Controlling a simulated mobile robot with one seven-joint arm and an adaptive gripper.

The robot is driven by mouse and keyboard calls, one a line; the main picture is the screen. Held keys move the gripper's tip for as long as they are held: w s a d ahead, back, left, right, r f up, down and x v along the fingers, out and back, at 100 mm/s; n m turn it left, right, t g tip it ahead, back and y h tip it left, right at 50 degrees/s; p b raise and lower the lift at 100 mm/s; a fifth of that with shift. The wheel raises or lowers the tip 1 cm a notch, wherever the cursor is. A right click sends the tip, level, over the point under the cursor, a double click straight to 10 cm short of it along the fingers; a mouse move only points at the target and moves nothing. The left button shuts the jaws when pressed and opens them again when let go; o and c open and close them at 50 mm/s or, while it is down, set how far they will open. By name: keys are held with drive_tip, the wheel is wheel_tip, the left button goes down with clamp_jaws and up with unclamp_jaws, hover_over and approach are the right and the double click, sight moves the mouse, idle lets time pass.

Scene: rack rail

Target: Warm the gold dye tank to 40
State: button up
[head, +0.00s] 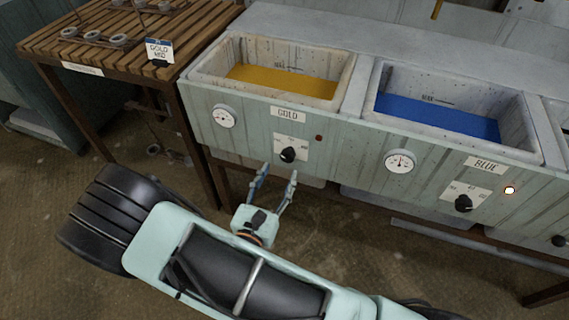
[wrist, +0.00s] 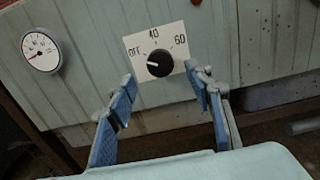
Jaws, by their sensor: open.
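The gold dye tank (head: 278,103) holds yellow dye and has a GOLD label (head: 288,113) on its front. Its black knob (head: 288,154) sits on a white plate below the label. In the wrist view, the knob (wrist: 160,63) has OFF at left, 40 at top and 60 at right; its white mark points left, towards OFF. The gold tank's gauge (wrist: 41,51) has its needle at the lower left. My gripper (head: 279,174) is open and empty, just below and in front of the knob. In the wrist view the blue fingers stand either side of it, apart from it.
The blue tank (head: 437,117) stands to the right, with its own gauge (head: 400,161), knob (head: 463,203) and lit lamp (head: 509,190). The gold tank's small lamp (head: 319,138) is dark. A slatted wooden table (head: 105,35) stands at left, with a GOLD card (head: 159,50).

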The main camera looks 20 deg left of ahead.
sight(286, 159)
drive_tip(key=w, duration=0.5)
drive_tip(key=shift+w+d+b, duration=0.1)
drive_tip(key=shift+d+b, duration=0.1)
drive_tip(key=shift+b, duration=0.2)
drive_tip(key=c, duration=1.2)
drive_tip(key=shift+o, duration=0.2)
drive_tip(key=shift+m, duration=0.4)
drive_tip(key=m+b, duration=0.1)
drive_tip(key=m, duration=0.4)
drive_tip(key=shift+f+m, duration=0.1)
drive_tip(key=shift+m, duration=0.2)
drive_tip(key=m+b, duration=0.2)
drive_tip(key=m, duration=0.3)
drive_tip(key=shift+m, duration=0.3)
